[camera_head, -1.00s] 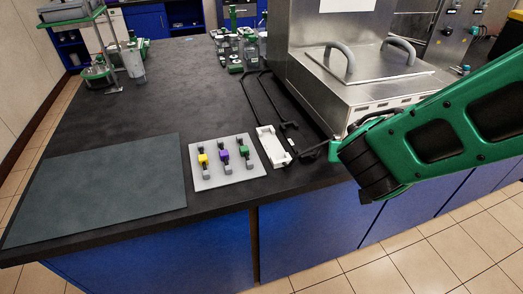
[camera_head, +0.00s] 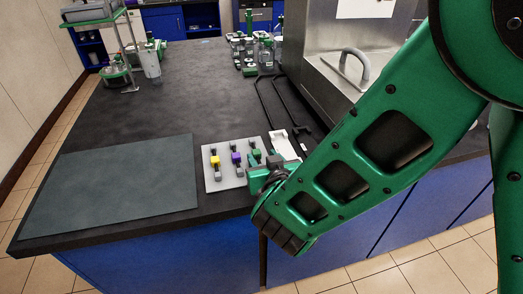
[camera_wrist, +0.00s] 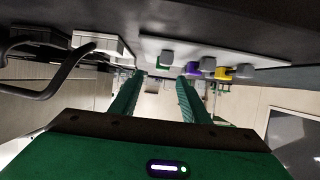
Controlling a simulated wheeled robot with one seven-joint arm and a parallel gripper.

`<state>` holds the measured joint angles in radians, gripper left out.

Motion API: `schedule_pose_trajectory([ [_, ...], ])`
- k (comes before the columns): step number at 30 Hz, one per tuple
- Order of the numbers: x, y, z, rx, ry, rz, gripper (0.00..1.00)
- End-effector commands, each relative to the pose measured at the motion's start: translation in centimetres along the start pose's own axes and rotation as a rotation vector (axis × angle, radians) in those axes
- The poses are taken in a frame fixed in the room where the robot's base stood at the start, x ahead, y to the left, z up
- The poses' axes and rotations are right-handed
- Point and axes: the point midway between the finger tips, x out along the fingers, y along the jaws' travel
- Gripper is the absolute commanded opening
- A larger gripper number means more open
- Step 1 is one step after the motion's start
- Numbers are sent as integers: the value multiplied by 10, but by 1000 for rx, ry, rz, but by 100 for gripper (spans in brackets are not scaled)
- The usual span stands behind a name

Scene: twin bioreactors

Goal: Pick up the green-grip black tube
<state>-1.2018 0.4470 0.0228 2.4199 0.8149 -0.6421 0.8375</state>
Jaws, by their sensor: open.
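The green-grip black tube (camera_head: 256,155) lies on the pale plate (camera_head: 212,183), rightmost in the row in the head view, just beyond my wrist. In the wrist view, which looks upside down, a grey block (camera_wrist: 168,58) with a hint of green shows near the fingertips. My gripper (camera_wrist: 161,76) is open, its two green fingers apart with nothing held between them. In the head view my arm hides most of the gripper, close to the plate's right side. I cannot tell the exact gap to the tube.
A purple-grip tube (camera_head: 236,158) and a yellow-grip tube (camera_head: 215,161) lie left of the green one. A white holder (camera_head: 284,145) stands just right of the plate. A dark mat (camera_head: 110,190) covers the left counter. A steel machine (camera_head: 335,70) stands behind right.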

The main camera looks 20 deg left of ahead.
Motion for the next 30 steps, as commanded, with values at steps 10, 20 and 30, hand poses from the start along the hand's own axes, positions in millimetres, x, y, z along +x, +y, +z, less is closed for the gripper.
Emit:
schedule_pose_trajectory([
  [10,34,-2,7,-1,0,3,42],
  [20,56,-2,6,0,1,1,42],
  [30,56,-2,6,0,0,1,0],
])
